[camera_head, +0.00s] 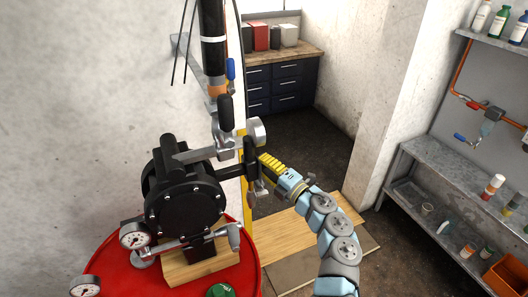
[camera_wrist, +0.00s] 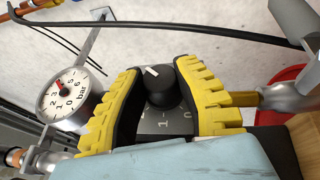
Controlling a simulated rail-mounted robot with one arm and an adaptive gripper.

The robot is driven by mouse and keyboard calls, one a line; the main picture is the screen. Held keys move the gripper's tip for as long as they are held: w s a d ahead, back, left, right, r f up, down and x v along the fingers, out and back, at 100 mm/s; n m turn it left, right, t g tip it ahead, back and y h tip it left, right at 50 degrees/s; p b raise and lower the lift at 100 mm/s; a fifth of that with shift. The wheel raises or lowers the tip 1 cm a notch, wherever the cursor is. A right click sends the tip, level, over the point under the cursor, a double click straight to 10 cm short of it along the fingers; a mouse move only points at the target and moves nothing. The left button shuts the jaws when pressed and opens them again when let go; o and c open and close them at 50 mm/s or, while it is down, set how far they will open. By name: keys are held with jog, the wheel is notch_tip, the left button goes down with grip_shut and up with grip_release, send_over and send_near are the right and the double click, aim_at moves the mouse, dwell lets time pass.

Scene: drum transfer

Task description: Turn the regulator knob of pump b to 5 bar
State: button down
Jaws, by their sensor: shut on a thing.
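The regulator knob (camera_wrist: 161,86) is black and round with a white pointer mark, which points to the upper left in the wrist view. It sits over a dark dial plate (camera_wrist: 165,122) with white numbers, partly hidden by my fingers. My gripper (camera_wrist: 157,84) has yellow ribbed fingers on both sides of the knob and is shut on it. In the head view my gripper (camera_head: 270,165) reaches the fittings right of the black pump (camera_head: 186,195); the knob is hard to make out there. A gauge (camera_wrist: 71,97) marked bar has a red needle pointing up-left, a little past 3.
The pump stands on a wooden block (camera_head: 205,268) over a red drum (camera_head: 110,258). More gauges (camera_head: 134,235) sit low at its left. A hose and pipe run up from the fittings.

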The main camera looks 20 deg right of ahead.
jog(key=g+p, duration=0.1)
jog(key=p, duration=0.1)
jog(key=m+g+h+p, duration=0.1)
jog(key=p, duration=0.2)
jog(key=r+g+p, duration=0.1)
jog(key=g+p, duration=0.1)
jog(key=p, duration=0.1)
jog(key=shift+w+a+m, duration=0.1)
jog(key=shift+m, duration=0.2)
jog(key=shift+m+g+h+p, duration=0.35)
jog(key=shift+g+p, duration=0.45)
jog(key=shift+p, duration=0.45)
jog(key=shift+f+m+g+h+p, duration=0.15)
jog(key=shift+f+g+h+p, duration=0.05)
jog(key=shift+g, duration=0.45)
jog(key=shift+f+m+g+h+p, duration=0.1)
jog(key=shift+f+g+h+p, duration=0.05)
jog(key=shift+g, duration=0.5)
jog(key=shift+f, duration=0.15)
jog(key=c, duration=0.7)
grip_release()
